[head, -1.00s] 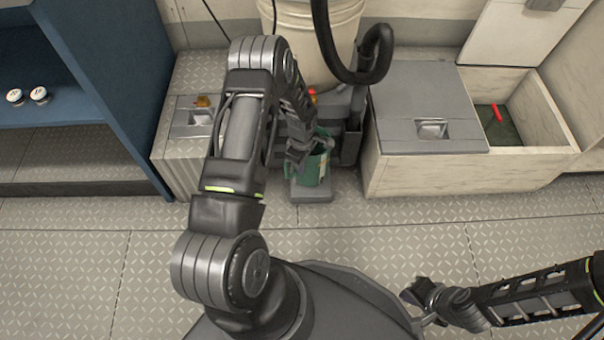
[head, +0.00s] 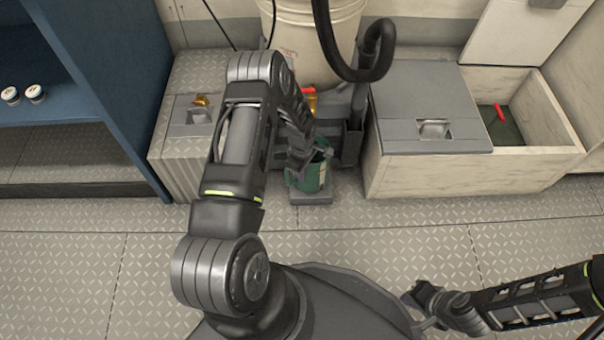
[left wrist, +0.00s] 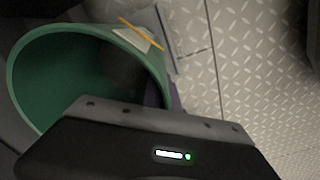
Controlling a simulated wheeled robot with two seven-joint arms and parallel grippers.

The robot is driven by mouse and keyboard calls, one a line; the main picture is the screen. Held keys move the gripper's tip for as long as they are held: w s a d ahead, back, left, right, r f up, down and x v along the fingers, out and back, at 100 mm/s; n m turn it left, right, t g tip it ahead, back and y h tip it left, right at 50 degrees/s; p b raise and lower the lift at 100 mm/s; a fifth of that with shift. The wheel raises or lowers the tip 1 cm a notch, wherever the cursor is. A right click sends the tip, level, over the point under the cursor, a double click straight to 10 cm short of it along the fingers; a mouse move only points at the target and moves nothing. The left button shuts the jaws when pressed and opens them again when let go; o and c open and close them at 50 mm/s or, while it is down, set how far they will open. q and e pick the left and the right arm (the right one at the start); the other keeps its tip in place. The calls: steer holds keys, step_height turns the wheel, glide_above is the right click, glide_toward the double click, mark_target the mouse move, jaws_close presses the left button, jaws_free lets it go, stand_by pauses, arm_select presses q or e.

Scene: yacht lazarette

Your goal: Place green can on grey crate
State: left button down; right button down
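The green can (head: 316,180) is open-topped and looks upright, over or on a small grey block (head: 312,199) on the floor; I cannot tell whether they touch. My left gripper (head: 303,170) is at the can's rim and looks shut on its wall; the fingertips are partly hidden. In the left wrist view the can's open mouth (left wrist: 75,75) fills the left side, behind the gripper body. A dark grey slatted crate-like thing (head: 336,132) stands just behind the can, partly hidden by my arm. My right gripper (head: 420,305) is low at the right, away from the can; its fingers are unclear.
A white bucket (head: 335,25) and black hose (head: 375,50) stand behind. Left is a ribbed metal box (head: 175,155) beside a blue shelf (head: 115,75). Right is a pale bin with a grey lid (head: 420,90). The front floor (head: 400,230) is clear.

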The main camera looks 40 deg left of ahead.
arm_select(q)
steer(key=shift+f, duration=0.1)
steer(key=c, duration=1.6)
jaws_free()
steer(key=shift+c, duration=0.2)
steer(key=shift+r, duration=0.2)
step_height(320, 180, up, 7)
steer(key=p, duration=0.3)
steer(key=shift+r, duration=0.2)
